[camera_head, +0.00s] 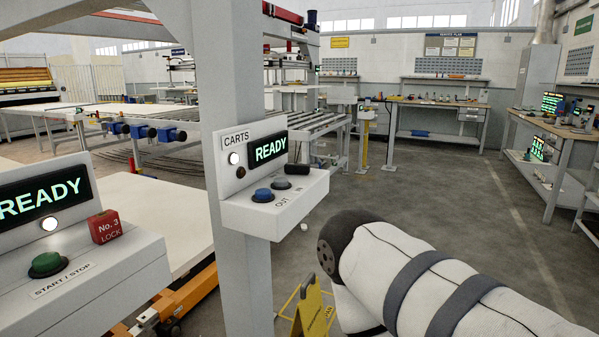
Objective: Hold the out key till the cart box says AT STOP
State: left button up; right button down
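The cart box (247,213) is a pale box on a grey post, labelled CARTS. Its display (268,149) reads READY in green-white letters, and a white lamp (234,158) is lit beside it. The out key (263,194) is a blue round button at the front of the ledge, with OUT printed by it. A dark key (281,184) sits beside it near the word IN. A black piece (297,169) lies at the ledge's right end; I cannot tell what it is. My sleeved arm fills the lower right. Neither gripper shows.
A nearer box (100,275) at left also reads READY, with a green START / STOP button (48,264) and a red No. 3 LOCK block (105,227). A yellow floor sign (311,309) stands below the cart box. Open grey floor lies beyond, with benches behind.

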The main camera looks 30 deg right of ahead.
aim_at(262, 193)
jog(key=i+l, duration=0.1)
jog(key=l, duration=0.3)
jog(key=i+l, duration=0.1)
jog(key=l, duration=0.3)
jog(key=i+l, duration=0.1)
jog(key=l, duration=0.35)
